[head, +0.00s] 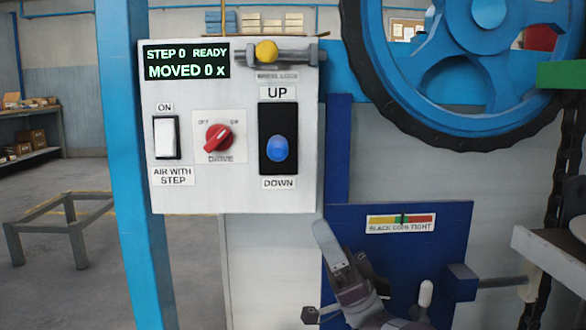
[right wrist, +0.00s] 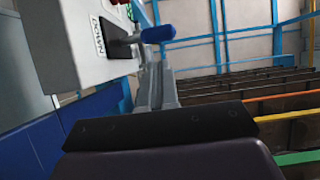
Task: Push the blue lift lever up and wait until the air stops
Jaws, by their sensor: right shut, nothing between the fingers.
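The blue lift lever (head: 278,149) sits in the lower half of its black slot on the white control box (head: 235,190), between the labels UP and DOWN. Its blue knob also shows in the right wrist view (right wrist: 158,34), sticking out sideways from the slot. My right gripper (head: 322,228) is shut and empty, below and right of the lever in the head view, apart from it. In the right wrist view its fingertips (right wrist: 160,66) point toward the knob, with a small gap apparent. The display (head: 187,62) reads STEP 0 READY, MOVED 0 x. My left gripper is not in view.
A white ON switch (head: 166,138) and a red rotary knob (head: 218,138) sit left of the lever. A yellow ball (head: 266,52) on a metal fitting is above. A blue panel with a coloured gauge (head: 401,222) stands behind my right gripper. A large blue wheel (head: 480,20) is upper right.

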